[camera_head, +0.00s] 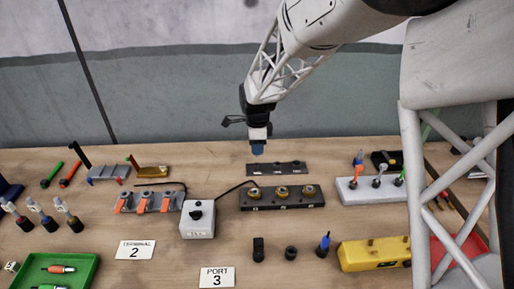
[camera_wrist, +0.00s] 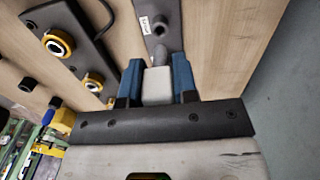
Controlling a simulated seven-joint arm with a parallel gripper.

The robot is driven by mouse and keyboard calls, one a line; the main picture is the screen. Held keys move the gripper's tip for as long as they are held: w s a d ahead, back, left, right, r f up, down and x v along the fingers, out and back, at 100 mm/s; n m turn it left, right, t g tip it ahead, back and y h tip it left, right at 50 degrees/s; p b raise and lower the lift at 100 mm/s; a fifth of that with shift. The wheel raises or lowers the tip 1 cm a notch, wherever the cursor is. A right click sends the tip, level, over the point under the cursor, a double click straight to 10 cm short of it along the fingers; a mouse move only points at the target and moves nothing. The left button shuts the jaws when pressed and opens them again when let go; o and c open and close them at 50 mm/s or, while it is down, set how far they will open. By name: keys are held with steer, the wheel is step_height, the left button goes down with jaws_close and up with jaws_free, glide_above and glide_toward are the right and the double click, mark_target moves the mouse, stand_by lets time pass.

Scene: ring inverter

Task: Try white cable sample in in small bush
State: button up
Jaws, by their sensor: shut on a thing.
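My gripper (camera_head: 257,149) hangs above the back of the table, over the dark grey strip (camera_head: 276,169). In the wrist view its two blue fingers (camera_wrist: 157,82) are shut on a white block with a grey rounded stub, which I take as the white cable sample (camera_wrist: 156,88). The stub points toward the labelled strip (camera_wrist: 144,45), apart or touching I cannot tell. Gold-ringed bushes sit in a dark block (camera_head: 282,206) in front of the strip; two of them show in the wrist view, one bush (camera_wrist: 58,42) and another bush (camera_wrist: 93,82). Which bush is the small one is unclear.
A grey box with a knob (camera_head: 198,220) stands left of the bush block, with a black cable. A clamp fixture with orange levers (camera_head: 150,203) is farther left. A white rack (camera_head: 372,190) with coloured plugs is at right. A yellow box (camera_head: 374,253) and green tray (camera_head: 85,270) lie in front.

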steer(key=shift+r, duration=0.55)
steer(key=shift+d, duration=0.15)
